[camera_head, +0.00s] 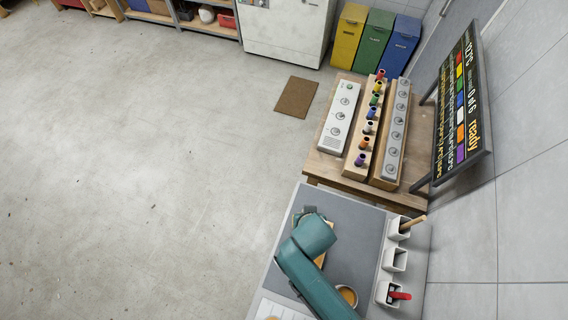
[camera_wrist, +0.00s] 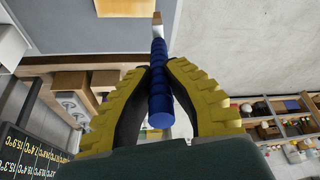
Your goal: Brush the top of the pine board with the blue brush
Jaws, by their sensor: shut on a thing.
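My gripper (camera_wrist: 160,68) is shut on the blue brush (camera_wrist: 160,105) in the wrist view, its yellow fingers closing on both sides of the blue ribbed handle. The brush's pale end (camera_wrist: 157,18) points away from the gripper, towards the top of the picture. In the head view, my teal arm reaches over the grey worktop and hides the gripper and brush. A light wooden piece, probably the pine board (camera_head: 320,259), shows only in part beside the arm. A tan piece also shows at the top edge of the wrist view (camera_wrist: 125,7). I cannot tell whether brush and board touch.
A bowl (camera_head: 347,295) with orange-brown contents stands right of my arm. Three white holders line the right edge: one has a wooden handle (camera_head: 412,222), the middle (camera_head: 394,260) looks empty, one has a red handle (camera_head: 400,296). A wooden table (camera_head: 325,168) with control strips stands behind.

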